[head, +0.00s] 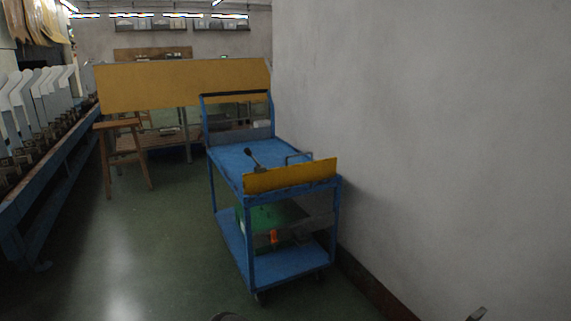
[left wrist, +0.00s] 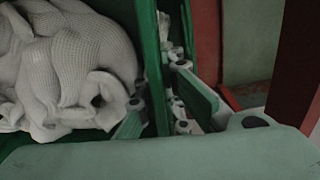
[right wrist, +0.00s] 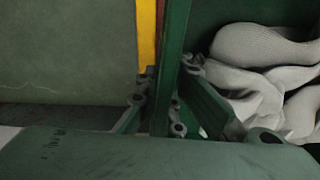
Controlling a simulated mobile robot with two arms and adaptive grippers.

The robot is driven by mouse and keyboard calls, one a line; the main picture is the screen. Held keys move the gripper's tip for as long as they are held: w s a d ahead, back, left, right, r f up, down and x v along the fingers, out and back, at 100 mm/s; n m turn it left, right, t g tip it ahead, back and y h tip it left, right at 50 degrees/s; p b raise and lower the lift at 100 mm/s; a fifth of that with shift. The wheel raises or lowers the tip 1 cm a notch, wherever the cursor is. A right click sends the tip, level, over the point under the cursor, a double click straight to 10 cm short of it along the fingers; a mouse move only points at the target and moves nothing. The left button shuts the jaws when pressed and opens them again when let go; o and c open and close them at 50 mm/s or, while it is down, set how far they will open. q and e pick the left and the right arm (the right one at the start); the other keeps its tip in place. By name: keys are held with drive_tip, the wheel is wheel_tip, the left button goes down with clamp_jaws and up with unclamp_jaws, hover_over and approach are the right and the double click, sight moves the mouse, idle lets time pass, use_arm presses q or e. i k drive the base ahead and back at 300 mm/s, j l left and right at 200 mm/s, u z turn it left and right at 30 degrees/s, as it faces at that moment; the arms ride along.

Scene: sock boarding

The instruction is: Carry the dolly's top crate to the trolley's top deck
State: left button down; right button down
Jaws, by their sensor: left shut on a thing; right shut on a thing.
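The blue trolley stands ahead in the head view, beside the wall. Its top deck (head: 232,157) is mostly bare, with a dark lever (head: 253,157) and a yellow panel (head: 290,177) at its near end. The green crate (left wrist: 150,45) holds pale knitted socks (left wrist: 75,60). My left gripper (left wrist: 162,95) is shut on one crate wall in the left wrist view. My right gripper (right wrist: 163,88) is shut on a crate wall (right wrist: 176,40) in the right wrist view. The crate does not show in the head view, and the dolly cannot be made out there.
A grey wall (head: 420,120) runs close along the trolley's right side. A row of boarding forms on a blue frame (head: 60,185) lines the left. A wooden stool (head: 125,150) and a yellow board (head: 180,85) stand behind. Green floor (head: 150,260) is clear left of the trolley.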

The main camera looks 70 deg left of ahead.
sight(261, 158)
drive_tip(key=z, duration=1.15)
drive_tip(key=k+j+z, duration=0.1)
drive_tip(key=k+z, duration=1.25)
drive_tip(key=k, duration=0.8)
drive_tip(key=k+u, duration=0.25)
drive_tip(key=k, duration=0.85)
drive_tip(key=k+j+u, duration=0.1)
drive_tip(key=k+u, duration=0.2)
drive_tip(key=k, duration=0.8)
drive_tip(key=k+u, duration=0.15)
drive_tip(key=u, duration=0.3)
drive_tip(key=k+j+u, duration=0.1)
drive_tip(key=u, duration=1.6)
